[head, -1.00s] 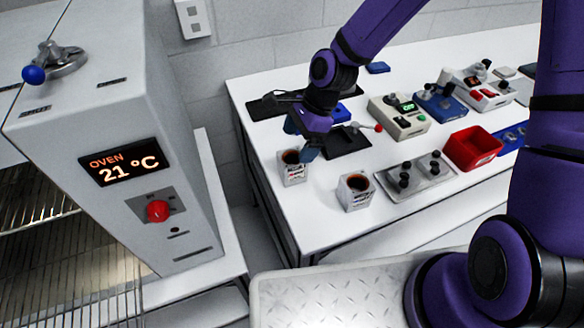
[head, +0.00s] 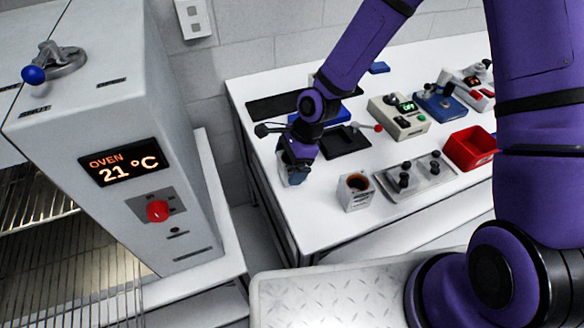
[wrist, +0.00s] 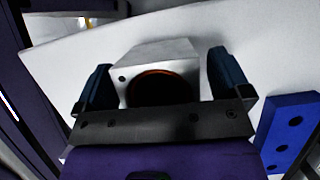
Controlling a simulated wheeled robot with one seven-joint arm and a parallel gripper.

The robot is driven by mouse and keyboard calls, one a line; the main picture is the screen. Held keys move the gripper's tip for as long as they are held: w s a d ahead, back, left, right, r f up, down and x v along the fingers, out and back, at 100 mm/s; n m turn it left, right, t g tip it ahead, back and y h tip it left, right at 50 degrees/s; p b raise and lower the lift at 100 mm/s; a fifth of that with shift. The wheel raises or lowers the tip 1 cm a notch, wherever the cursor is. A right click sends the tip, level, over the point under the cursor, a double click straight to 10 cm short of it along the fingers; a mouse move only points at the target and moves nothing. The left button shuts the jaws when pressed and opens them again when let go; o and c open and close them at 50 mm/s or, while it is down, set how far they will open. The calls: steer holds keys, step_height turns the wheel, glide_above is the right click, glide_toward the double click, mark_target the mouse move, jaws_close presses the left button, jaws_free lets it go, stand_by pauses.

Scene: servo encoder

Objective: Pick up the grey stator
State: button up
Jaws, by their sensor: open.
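A grey block-shaped stator with a dark round bore and a copper ring inside (wrist: 155,52) sits between the two fingers of my gripper (wrist: 162,72) in the wrist view. The fingers are open, one on each side, with a gap visible at least on the right. In the head view my gripper (head: 295,176) is low over the table's near left corner and hides most of this stator. A second, similar grey stator with a copper ring (head: 355,194) stands upright on the table to the right, clear of my gripper.
A grey plate with black knobs (head: 415,179) and a red bin (head: 470,148) lie to the right. A black pad (head: 345,142) and a beige device with a green display (head: 399,117) stand behind. A blue block with holes (wrist: 290,130) shows in the wrist view. The oven (head: 150,150) is at left.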

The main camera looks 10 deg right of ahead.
steer(key=c, duration=1.4)
